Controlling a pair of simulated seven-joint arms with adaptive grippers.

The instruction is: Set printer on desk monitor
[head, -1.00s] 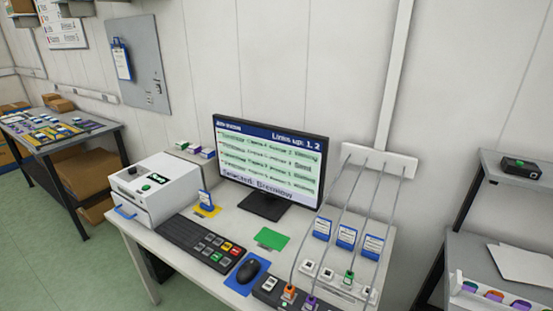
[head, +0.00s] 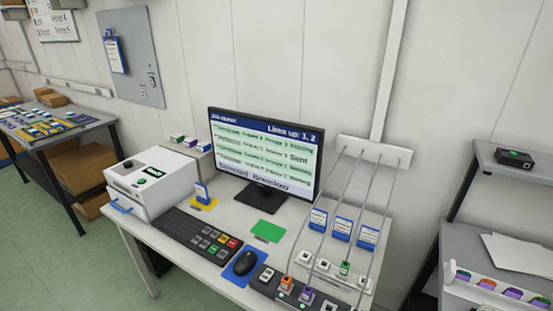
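The monitor (head: 265,152) stands upright on the desk (head: 217,222). Its screen shows "Lines up: 1, 2" at the top, several green-striped rows, one ending in "Sent", and a "Selected" line at the bottom that looks like "Brenlow". The white printer (head: 153,182) sits on the desk's left end, with a small green display and a green button on top. A dark keypad (head: 195,236) with coloured keys and a mouse (head: 244,263) on a blue pad lie in front of the monitor. Neither of my grippers is in view.
A cable box (head: 296,291) with orange and purple plugs sits at the desk's front right; cables rise to a wall strip (head: 374,151). Several blue-white cards (head: 343,228) stand nearby. A green card (head: 268,230) lies before the monitor. Shelving (head: 510,250) is at right, another table (head: 58,133) at left.

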